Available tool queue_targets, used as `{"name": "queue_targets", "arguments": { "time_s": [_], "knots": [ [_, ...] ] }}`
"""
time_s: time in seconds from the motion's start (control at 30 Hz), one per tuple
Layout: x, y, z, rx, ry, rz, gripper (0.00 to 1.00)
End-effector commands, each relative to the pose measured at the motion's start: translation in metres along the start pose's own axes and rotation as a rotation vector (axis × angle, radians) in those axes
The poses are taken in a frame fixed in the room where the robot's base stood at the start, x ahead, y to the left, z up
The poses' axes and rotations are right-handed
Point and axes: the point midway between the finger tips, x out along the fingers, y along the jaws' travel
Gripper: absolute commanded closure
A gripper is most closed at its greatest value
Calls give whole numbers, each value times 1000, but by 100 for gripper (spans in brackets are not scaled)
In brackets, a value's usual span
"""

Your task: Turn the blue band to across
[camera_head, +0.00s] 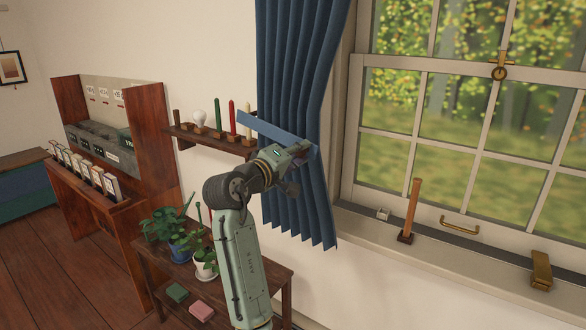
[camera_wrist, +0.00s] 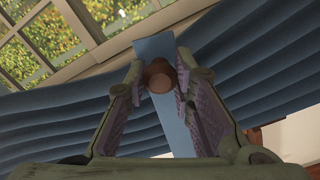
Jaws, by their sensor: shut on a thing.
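The blue band (camera_head: 268,129) is a flat, lighter blue strip in front of the dark blue curtain. In the head view it slopes down from upper left to lower right, and my gripper (camera_head: 298,152) hides part of its right end. In the wrist view the band (camera_wrist: 174,130) runs lengthwise between my fingers, slightly tilted. A round brown knob (camera_wrist: 158,76) sits in front of it between my fingertips. My gripper (camera_wrist: 160,78) is closed on this knob, which appears to belong to the band.
The blue curtain (camera_head: 290,60) hangs behind my gripper, beside the window (camera_head: 440,130). A wall shelf (camera_head: 215,142) with candles and a bulb is close on the left. Potted plants (camera_head: 180,230) stand on a low table below. The sill (camera_head: 480,255) holds a wooden upright (camera_head: 411,208).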

Motion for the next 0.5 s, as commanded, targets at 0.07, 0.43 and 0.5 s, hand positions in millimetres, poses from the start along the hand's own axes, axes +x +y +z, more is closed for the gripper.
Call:
{"name": "queue_targets", "arguments": {
  "time_s": [0.07,0.43,0.5],
  "knots": [
    [0,13,-4,-50,1,3,100],
    [0,42,-17,-205,2,1,100],
    [0,44,-18,-218,2,0,100]
  ]
}}
